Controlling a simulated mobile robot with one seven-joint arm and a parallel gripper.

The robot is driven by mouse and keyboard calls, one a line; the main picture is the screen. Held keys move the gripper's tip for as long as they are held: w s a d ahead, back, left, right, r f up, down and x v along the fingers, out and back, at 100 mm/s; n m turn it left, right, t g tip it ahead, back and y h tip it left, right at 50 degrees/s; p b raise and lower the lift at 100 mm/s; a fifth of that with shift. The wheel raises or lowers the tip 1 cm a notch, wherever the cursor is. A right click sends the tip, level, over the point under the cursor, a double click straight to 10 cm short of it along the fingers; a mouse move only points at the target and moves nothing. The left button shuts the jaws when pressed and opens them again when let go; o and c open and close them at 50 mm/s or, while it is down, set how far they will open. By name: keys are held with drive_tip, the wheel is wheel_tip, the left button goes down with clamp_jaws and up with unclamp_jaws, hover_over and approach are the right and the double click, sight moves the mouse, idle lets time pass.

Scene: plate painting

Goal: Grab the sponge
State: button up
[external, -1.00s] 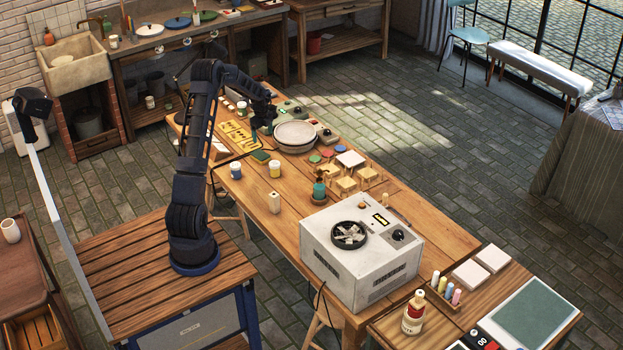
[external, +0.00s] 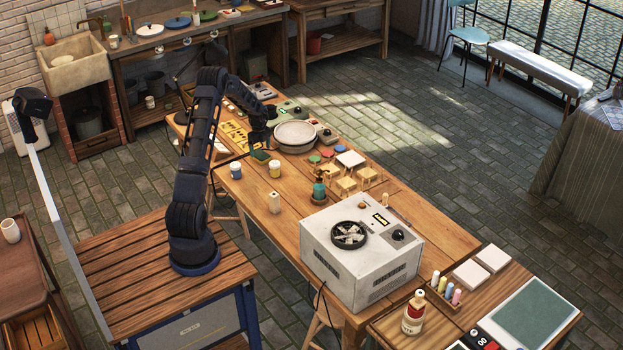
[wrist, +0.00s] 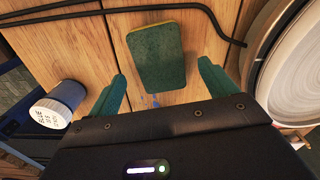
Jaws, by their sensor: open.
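The sponge (wrist: 155,58) is a dark green block with a thin yellow edge, lying flat on the wooden table in the wrist view. In the external view the sponge (external: 260,156) is a small green patch, partly covered by my gripper. My gripper (wrist: 162,78) is open, with its two green fingers apart, one toward each side of the sponge's near end. It is empty. In the external view my gripper (external: 259,143) hangs just above the sponge. The exact height of the fingertips over the table is hard to tell.
A stack of pale plates (wrist: 292,70) stands close to the right of the sponge. A blue-labelled jar (wrist: 58,104) is to the left. The white machine (external: 362,250) is at the near end of the table (external: 420,225).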

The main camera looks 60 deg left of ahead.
sight(260, 154)
drive_tip(key=shift+a+f, duration=0.1)
drive_tip(key=shift+f, duration=1.85)
drive_tip(key=c, duration=1.1)
drive_tip(key=shift+o, duration=0.2)
